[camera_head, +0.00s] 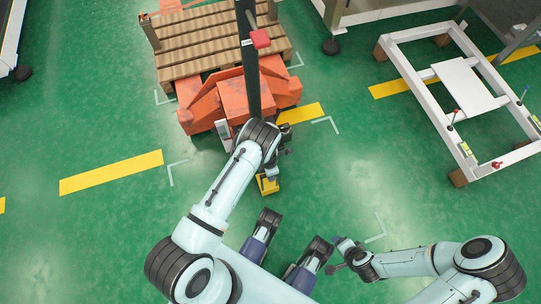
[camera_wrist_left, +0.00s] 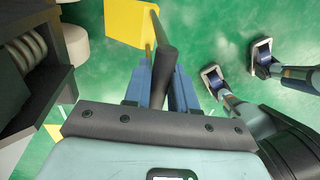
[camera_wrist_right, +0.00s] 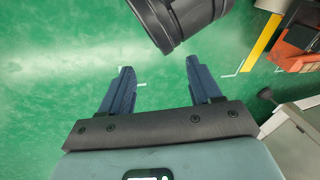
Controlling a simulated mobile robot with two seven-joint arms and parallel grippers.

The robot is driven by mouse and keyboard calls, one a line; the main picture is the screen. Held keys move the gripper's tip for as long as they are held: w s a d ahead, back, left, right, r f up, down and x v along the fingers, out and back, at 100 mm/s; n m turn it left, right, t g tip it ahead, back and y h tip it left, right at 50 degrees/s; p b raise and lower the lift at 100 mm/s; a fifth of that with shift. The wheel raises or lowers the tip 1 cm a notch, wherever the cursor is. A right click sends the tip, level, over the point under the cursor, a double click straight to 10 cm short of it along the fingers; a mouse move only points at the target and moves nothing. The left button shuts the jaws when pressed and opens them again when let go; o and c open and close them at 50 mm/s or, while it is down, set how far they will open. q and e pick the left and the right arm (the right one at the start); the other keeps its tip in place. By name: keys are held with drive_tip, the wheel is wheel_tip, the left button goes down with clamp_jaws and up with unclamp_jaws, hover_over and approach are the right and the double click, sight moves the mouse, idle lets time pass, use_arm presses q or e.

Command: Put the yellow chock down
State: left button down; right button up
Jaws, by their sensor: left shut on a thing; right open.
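The yellow chock (camera_head: 267,186) shows in the head view just below my left wrist, in front of the orange pallet truck. It also shows in the left wrist view (camera_wrist_left: 130,22), at the end of a dark handle (camera_wrist_left: 167,62). My left gripper (camera_wrist_left: 166,72) is shut on that handle. In the head view my left gripper is mostly hidden by its own arm. I cannot tell whether the chock touches the floor. My right gripper (camera_wrist_right: 160,75) is open and empty, its two blue fingers wide apart; in the head view it is low, right of centre (camera_head: 336,254).
The orange pallet truck (camera_head: 237,98) carries a wooden pallet (camera_head: 215,45) and has a dark upright mast. A white frame (camera_head: 415,75) stands on wooden blocks at the right. Yellow floor stripes (camera_head: 112,172) cross the green floor. Floor at left is clear.

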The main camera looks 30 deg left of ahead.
use_arm(q)
wheel_tip(320, 180, down, 4)
drive_tip(key=shift+w+r+b, duration=0.1)
drive_tip(key=shift+r+b, duration=0.15)
drive_tip(key=shift+b, duration=0.25)
drive_tip(key=c, duration=0.9)
unclamp_jaws()
use_arm(e)
drive_tip(key=shift+w+d+f+t, duration=0.35)
drive_tip(key=shift+w+f, duration=0.2)
drive_tip(key=shift+w, duration=0.3)
use_arm(q)
drive_tip(key=shift+r, duration=0.15)
